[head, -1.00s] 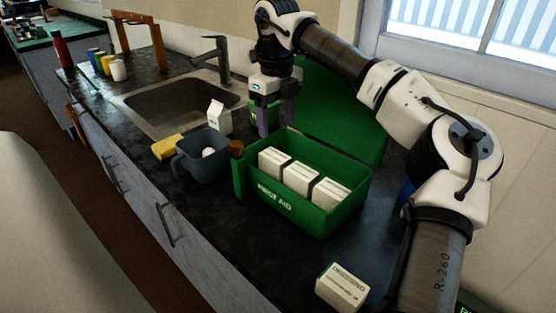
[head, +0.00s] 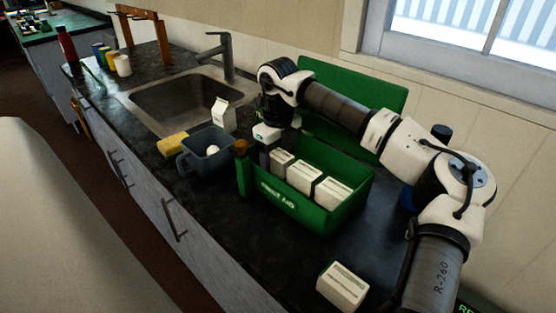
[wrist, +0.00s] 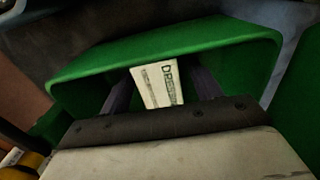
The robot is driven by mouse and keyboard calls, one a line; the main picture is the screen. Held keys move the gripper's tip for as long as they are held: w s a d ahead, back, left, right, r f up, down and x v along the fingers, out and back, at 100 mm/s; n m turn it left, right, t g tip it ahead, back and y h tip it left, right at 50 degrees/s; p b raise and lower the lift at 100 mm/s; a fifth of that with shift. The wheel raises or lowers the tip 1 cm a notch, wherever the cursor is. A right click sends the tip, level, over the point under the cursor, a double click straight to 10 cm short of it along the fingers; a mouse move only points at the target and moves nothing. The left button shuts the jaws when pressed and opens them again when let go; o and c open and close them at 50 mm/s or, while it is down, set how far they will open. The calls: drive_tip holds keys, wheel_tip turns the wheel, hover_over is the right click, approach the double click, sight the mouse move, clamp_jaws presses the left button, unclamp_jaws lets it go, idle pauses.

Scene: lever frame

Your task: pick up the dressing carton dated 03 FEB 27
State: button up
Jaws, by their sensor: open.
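The green first aid box (head: 285,207) stands open on the counter with white cartons in a row inside: a left one (head: 281,162), a middle one (head: 304,176) and a right one (head: 333,192). My gripper (head: 268,156) points down at the box's left end, beside the left carton and partly hiding it. In the wrist view a white carton (wrist: 159,84) with dressing lettering shows between my two open, dark fingers; I cannot tell whether they touch it. Another dressing carton (head: 342,286) lies on the counter in front. No date is readable.
A grey mug-like tub (head: 205,152), a yellow sponge (head: 172,144) and a small white milk carton (head: 222,114) stand left of the box, near the sink (head: 180,103). The box's raised green lid (head: 350,105) is behind.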

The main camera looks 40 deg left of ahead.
drive_tip(key=shift+c, duration=0.2)
drive_tip(key=c, duration=1)
drive_tip(key=shift+r, duration=0.15)
